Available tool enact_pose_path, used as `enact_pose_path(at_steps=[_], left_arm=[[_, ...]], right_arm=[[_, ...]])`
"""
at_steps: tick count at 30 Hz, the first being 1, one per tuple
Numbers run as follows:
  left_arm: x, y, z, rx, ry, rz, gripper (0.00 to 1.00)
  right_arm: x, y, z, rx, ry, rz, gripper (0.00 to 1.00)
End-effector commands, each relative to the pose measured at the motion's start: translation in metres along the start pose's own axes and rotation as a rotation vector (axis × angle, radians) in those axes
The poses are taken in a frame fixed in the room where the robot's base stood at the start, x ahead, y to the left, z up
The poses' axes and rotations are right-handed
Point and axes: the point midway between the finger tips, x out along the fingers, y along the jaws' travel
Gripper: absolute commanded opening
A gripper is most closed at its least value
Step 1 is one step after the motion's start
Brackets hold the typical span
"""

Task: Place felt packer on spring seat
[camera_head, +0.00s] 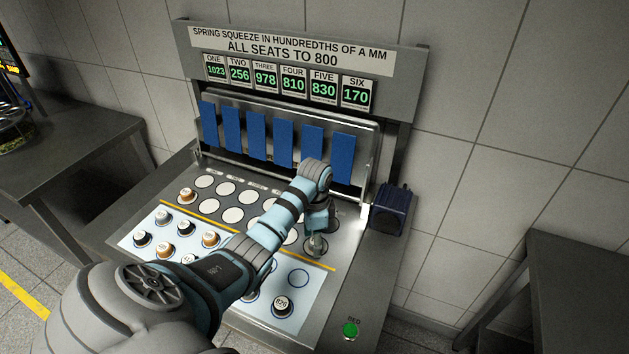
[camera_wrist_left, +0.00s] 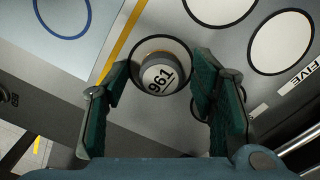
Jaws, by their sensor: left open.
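A felt packer (camera_wrist_left: 160,78) with a white top marked 961 sits inside a dark-ringed seat circle on the grey panel (camera_wrist_left: 150,118), near the orange line, in the left wrist view. My left gripper (camera_wrist_left: 162,64) is open, with one finger on each side of this packer; I cannot tell whether either finger touches it. In the head view my left gripper (camera_head: 316,240) is down at the right end of the panel's lower row. Another packer (camera_head: 187,195) stands at that row's left end. The blue-white tray holds several packers, including one marked 829 (camera_head: 282,305). My right gripper is out of view.
A display board (camera_head: 290,52) reads 1023, 256, 978, 810, 830 and 170 above a row of blue strips (camera_head: 284,134). A dark blue box (camera_head: 390,208) stands at the right. A green button (camera_head: 351,330) is at the front right. My arm hides part of the seats and tray.

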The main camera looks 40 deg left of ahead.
Motion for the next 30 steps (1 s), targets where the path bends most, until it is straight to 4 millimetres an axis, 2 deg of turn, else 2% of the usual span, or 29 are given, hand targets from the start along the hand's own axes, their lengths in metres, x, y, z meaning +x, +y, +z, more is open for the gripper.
enact_pose_path(at_steps=[5,8,11,13,17,30], left_arm=[[-0.04,-0.001,-0.001,0.0,0.004,-0.005,0.52],[-0.07,-0.002,-0.001,0.0,0.005,-0.006,0.52],[-0.1,-0.001,-0.001,0.0,0.003,-0.004,0.52],[-0.115,0.0,0.0,-0.001,0.001,0.0,0.52],[-0.123,-0.001,0.0,-0.001,0.002,-0.001,0.52],[-0.12,-0.001,-0.001,0.0,0.002,-0.001,0.52]], right_arm=[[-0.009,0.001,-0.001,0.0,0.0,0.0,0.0],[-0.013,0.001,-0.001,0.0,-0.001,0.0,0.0],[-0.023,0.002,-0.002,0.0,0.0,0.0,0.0],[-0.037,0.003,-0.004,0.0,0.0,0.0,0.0],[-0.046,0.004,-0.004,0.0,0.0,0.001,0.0],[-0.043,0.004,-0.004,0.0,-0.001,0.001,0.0]])
